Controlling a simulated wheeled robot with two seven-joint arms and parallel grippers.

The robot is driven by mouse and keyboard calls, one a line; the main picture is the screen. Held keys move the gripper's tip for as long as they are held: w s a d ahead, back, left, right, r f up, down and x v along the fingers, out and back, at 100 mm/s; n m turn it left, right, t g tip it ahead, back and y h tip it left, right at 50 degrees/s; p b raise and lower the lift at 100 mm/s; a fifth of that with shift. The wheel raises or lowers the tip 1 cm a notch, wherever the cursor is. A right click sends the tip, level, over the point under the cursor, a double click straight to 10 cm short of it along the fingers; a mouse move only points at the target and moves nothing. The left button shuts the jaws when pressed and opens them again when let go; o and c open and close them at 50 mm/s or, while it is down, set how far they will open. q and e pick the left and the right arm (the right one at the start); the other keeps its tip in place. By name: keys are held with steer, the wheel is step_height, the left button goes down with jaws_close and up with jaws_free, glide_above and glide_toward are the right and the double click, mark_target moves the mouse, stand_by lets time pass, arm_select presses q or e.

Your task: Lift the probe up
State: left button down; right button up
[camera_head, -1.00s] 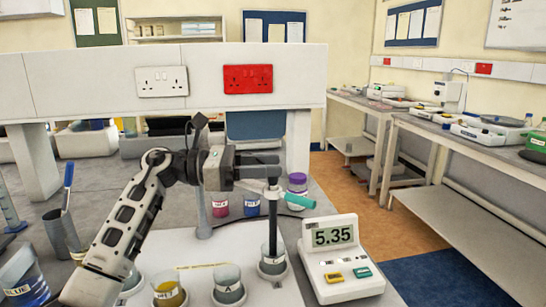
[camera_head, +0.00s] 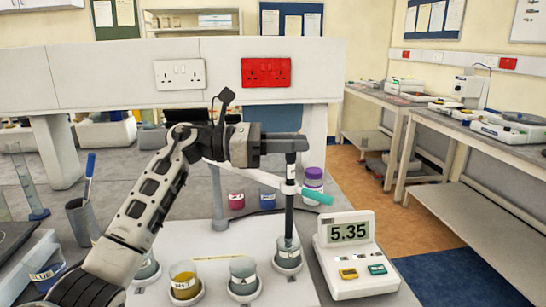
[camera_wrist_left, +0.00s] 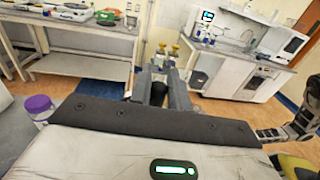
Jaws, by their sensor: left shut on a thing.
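The probe (camera_head: 289,215) is a dark upright rod in the head view. Its lower end is at the mouth of a grey beaker (camera_head: 287,260); whether the tip is still inside is hard to tell. My left gripper (camera_head: 291,145) is shut on the probe's upper part, above a white holder arm (camera_head: 243,174) with a teal end (camera_head: 317,197). In the left wrist view the left gripper's fingers (camera_wrist_left: 157,88) reach forward around a dark thing. A dark jointed arm, likely my right one, shows at that view's right edge; its gripper is too unclear to read.
A meter (camera_head: 350,250) reading 5.35 stands right of the beaker. A yellow beaker (camera_head: 185,281) and a grey beaker (camera_head: 243,276) stand on the white board to the left. A purple-capped bottle (camera_head: 313,185) stands behind the probe. Free air lies above the board.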

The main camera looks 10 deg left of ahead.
arm_select(q)
step_height(320, 180, up, 4)
steer(key=shift+f+p, duration=0.1)
steer(key=shift+p, duration=0.2)
steer(key=shift+r, duration=0.45)
steer(key=c, duration=1.4)
jaws_free()
steer(key=shift+o, duration=0.2)
